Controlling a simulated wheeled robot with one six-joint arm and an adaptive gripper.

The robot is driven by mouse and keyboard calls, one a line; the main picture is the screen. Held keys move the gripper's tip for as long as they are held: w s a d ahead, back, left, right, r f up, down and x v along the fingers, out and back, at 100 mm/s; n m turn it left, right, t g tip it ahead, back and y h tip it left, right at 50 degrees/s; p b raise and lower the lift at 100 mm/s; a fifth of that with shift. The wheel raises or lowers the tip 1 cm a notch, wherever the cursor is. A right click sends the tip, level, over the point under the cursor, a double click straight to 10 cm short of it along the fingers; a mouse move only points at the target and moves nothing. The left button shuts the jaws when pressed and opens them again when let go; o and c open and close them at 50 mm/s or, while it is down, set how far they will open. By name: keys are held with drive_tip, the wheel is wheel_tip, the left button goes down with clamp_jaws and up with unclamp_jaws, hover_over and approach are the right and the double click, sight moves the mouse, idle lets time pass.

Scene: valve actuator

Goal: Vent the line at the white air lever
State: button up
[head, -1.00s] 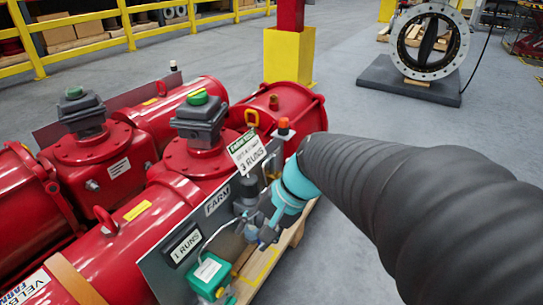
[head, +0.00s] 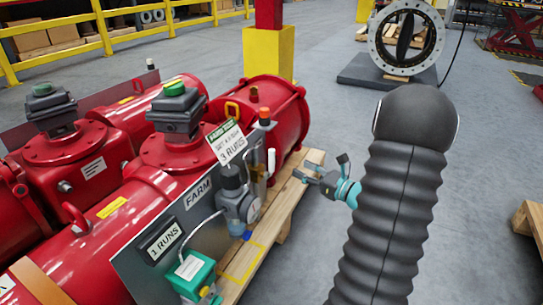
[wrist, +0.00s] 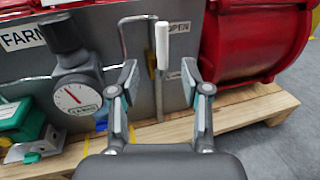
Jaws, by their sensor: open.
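The white air lever (head: 271,162) stands upright at the right end of the grey panel on the red actuator. It also stands upright in the wrist view (wrist: 162,45), beside a label reading OPEN and a brass-coloured fitting. My gripper (head: 318,168) is open and empty, to the right of the lever and clear of the panel in the head view. In the wrist view my gripper (wrist: 160,78) has its two fingers apart, with the lever showing beyond and between them. No contact with the lever shows.
A gauge regulator (wrist: 78,97) and a green box (head: 190,272) sit left of the lever. The red actuator body (wrist: 255,45) bulges to its right. A wooden pallet (head: 285,205) lies underneath. Grey floor to the right is mostly free.

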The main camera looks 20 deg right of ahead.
sight(272, 153)
drive_tip(key=b+x, duration=0.1)
drive_tip(key=x, duration=1.2)
drive_tip(key=shift+w, duration=0.4)
clamp_jaws()
drive_tip(key=shift+d, duration=0.1)
